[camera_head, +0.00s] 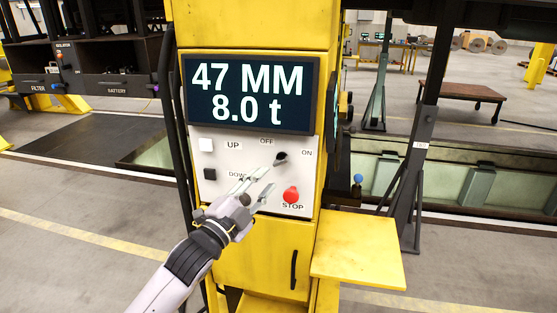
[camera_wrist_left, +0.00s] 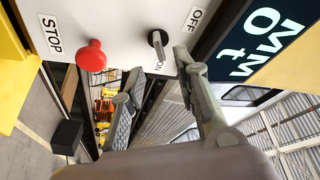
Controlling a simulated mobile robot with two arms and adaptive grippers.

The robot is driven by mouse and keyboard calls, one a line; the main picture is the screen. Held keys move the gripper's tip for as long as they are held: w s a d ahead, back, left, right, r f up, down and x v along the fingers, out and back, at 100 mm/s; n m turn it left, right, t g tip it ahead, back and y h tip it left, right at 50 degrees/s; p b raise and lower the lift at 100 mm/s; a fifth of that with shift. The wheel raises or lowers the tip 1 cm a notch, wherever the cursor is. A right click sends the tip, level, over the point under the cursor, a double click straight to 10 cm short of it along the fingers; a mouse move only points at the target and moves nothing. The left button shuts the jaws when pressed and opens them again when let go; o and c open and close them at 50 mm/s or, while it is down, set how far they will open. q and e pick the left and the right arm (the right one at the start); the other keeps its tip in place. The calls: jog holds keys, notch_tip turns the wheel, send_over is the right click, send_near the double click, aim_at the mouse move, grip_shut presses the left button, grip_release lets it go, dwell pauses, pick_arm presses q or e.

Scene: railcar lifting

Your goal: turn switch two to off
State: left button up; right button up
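The black rotary switch (camera_head: 281,158) is on the white panel of the yellow column, between the OFF and ON labels, and its handle points toward ON. No "two" label shows on it. My left gripper (camera_head: 270,177) is open and empty in front of the panel, just below and left of the switch. In the left wrist view the switch (camera_wrist_left: 158,44) lies ahead of the gap between the spread fingers (camera_wrist_left: 151,75), apart from them. The ON label is partly covered by the knob there. My right gripper is not in view.
A red STOP button (camera_head: 291,195) sits just below the switch, close to the fingers. White UP (camera_head: 206,145) and black DOWN (camera_head: 209,174) buttons are at the left. The display (camera_head: 248,93) above reads 47 MM, 8.0 t. A yellow shelf (camera_head: 360,250) juts out at lower right.

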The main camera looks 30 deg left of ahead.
aim_at(279, 165)
pick_arm(q)
jog(key=p+x, duration=0.1)
jog(key=x, duration=0.6)
jog(key=shift+w+p, duration=0.2)
jog(key=shift+p, duration=0.2)
grip_shut()
